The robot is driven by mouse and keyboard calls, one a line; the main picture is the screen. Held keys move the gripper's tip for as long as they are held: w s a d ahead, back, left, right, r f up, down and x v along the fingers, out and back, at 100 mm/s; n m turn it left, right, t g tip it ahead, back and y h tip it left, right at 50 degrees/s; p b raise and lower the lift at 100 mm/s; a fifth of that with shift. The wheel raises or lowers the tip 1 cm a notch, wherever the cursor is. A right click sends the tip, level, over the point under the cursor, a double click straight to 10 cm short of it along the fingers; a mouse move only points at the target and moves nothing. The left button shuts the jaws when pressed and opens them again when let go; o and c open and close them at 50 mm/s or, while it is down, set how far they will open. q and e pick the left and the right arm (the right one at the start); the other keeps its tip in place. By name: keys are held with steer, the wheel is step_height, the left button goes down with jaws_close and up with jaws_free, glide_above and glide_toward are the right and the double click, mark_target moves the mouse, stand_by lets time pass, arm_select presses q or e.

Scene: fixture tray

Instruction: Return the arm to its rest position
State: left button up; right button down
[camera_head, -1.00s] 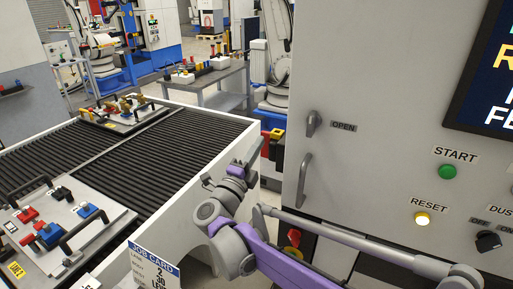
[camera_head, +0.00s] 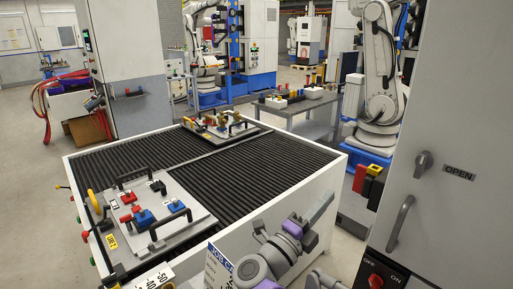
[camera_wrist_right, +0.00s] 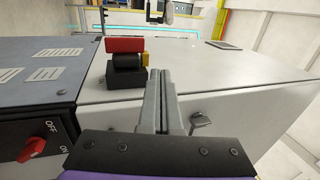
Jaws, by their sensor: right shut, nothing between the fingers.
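My right gripper (camera_head: 322,207) is at the lower middle of the head view, in front of the conveyor's white side wall and left of the grey machine cabinet. Its purple and grey arm comes up from the bottom edge. In the right wrist view its two grey fingers (camera_wrist_right: 160,98) lie together, shut with nothing between them. The fingers point away over a pale surface and seem to touch nothing. My left gripper is not in view.
A roller conveyor (camera_head: 285,160) holds a near fixture tray (camera_head: 180,232) and a far one (camera_head: 245,127). The cabinet (camera_head: 460,110) with its handle (camera_head: 400,224) stands at right. A red switch (camera_wrist_right: 32,148) and a red-topped black block (camera_wrist_right: 126,72) show in the right wrist view.

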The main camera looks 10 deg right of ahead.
steer(key=w+a+n+t+y, duration=0.4)
steer(key=a+n+t+y, duration=0.45)
steer(key=n+y, duration=0.5)
steer(key=s+a+f+n+g+y, duration=0.1)
steer(key=s+a+f+n+y, duration=0.15)
steer(key=f+n, duration=0.25)
steer(key=s+a+f+n+g+y, duration=0.1)
steer(key=a+f+n+g+y, duration=0.1)
steer(key=f+n+y, duration=0.3)
steer(key=s+d+f+n+g+h, duration=0.1)
steer(key=s+d+f+n+g, duration=0.1)
steer(key=s+f+g, duration=0.3)
steer(key=s+d+f+n+g+h, duration=0.1)
steer(key=s+d+f+n+g, duration=0.2)
steer(key=s+f, duration=1)
step_height(320, 180, down, 2)
steer(key=n+g, duration=0.1)
steer(key=g, duration=0.2)
steer(key=shift+s+h, duration=0.25)
steer(key=shift+h, duration=0.05)
steer(key=shift+r, duration=0.1)
